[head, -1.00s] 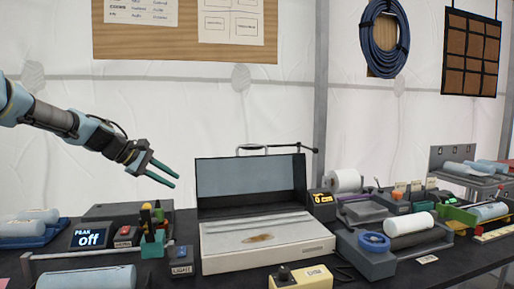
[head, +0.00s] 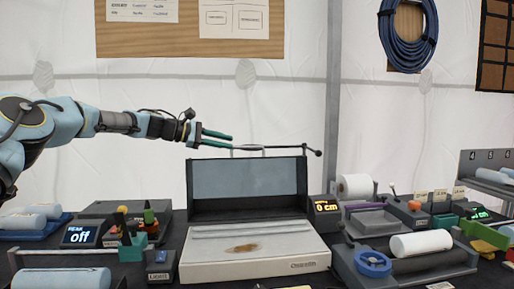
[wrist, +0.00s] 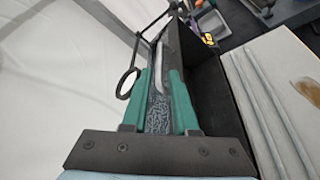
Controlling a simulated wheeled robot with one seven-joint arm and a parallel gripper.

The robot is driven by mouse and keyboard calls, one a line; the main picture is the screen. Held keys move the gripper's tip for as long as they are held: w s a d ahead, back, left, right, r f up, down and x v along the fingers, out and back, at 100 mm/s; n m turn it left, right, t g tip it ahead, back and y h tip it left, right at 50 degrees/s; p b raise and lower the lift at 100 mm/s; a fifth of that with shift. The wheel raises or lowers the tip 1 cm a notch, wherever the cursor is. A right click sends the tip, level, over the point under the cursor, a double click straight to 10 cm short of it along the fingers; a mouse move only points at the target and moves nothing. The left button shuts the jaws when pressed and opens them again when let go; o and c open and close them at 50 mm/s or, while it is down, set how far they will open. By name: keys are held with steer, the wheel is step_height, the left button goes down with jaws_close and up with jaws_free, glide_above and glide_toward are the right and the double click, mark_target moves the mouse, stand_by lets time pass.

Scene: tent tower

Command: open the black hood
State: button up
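The black hood (head: 247,207) stands raised behind its pale base (head: 250,268), with a grey panel on its front. Its black wall also shows in the wrist view (wrist: 210,85). A rod-like handle (head: 281,149) runs along the hood's top edge. My gripper (head: 232,142) is at the left part of that top edge, its green fingers apart. In the wrist view my gripper (wrist: 165,75) has a pale curved bar (wrist: 160,70) and a speckled grey surface between its fingers. I cannot tell whether the fingers touch the handle.
A brown stain-like patch lies on the pale base. A "PEAK off" display (head: 80,236) and small tools stand at left. A "0 cm" display (head: 326,207), a white roll (head: 355,187) and a blue ring (head: 373,263) stand at right. The air above the bench is clear.

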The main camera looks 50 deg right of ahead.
mark_target(251, 147)
steer(key=p+x, duration=0.3)
steer(key=x, duration=0.5)
steer(key=shift+s+d, duration=0.1)
steer(key=shift+d, duration=0.2)
steer(key=shift+s+d+f, duration=0.2)
steer(key=shift+d+f, duration=0.15)
steer(key=shift+d, duration=0.15)
steer(key=shift+c, duration=0.4)
jaws_close()
